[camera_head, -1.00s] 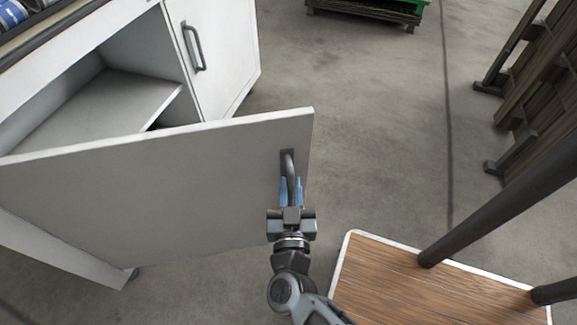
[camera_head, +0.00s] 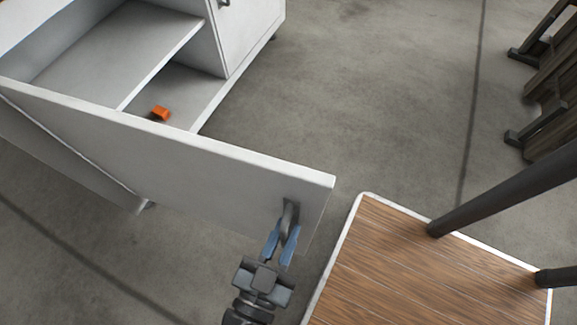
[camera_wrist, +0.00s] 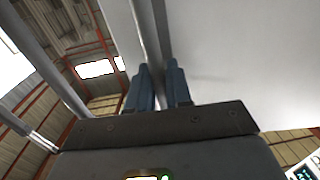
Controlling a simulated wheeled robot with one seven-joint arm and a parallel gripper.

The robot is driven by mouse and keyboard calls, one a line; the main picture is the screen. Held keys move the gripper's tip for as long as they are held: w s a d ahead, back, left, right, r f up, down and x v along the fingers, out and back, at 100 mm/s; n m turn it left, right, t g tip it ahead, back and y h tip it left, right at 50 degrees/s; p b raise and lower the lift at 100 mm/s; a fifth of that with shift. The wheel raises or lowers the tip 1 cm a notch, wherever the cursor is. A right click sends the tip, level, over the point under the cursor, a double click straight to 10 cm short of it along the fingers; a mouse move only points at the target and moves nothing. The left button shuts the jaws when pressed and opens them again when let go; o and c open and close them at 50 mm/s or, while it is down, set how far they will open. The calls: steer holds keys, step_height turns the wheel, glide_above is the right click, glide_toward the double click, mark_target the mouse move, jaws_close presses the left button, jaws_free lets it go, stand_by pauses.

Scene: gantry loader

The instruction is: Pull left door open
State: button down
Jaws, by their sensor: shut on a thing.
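The left door (camera_head: 180,160) is white and stands swung well out from the cabinet (camera_head: 255,45). Its dark handle (camera_head: 290,212) sits near the free edge. My gripper (camera_head: 281,240) is shut on the handle, with its blue fingers on either side of the bar. In the wrist view, the fingers (camera_wrist: 159,88) close around the grey handle bar (camera_wrist: 150,35), and the white door face (camera_wrist: 240,50) fills the right side. The cabinet's inside is open to view, with a shelf (camera_head: 120,55) and a small orange object (camera_head: 160,113) on the bottom.
A wood-topped platform (camera_head: 400,265) with white edging and dark posts (camera_head: 500,195) stands close to the right of the door's free edge. Dark wooden racks (camera_head: 550,90) stand at the far right. The concrete floor (camera_head: 370,90) between is clear.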

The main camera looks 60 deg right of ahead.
steer(key=shift+f, duration=0.1)
steer(key=c, duration=1.2)
jaws_free()
steer(key=shift+c, duration=0.2)
steer(key=shift+a, duration=0.15)
steer(key=a, duration=0.7)
steer(key=shift+s+a, duration=0.3)
steer(key=shift+s, duration=0.05)
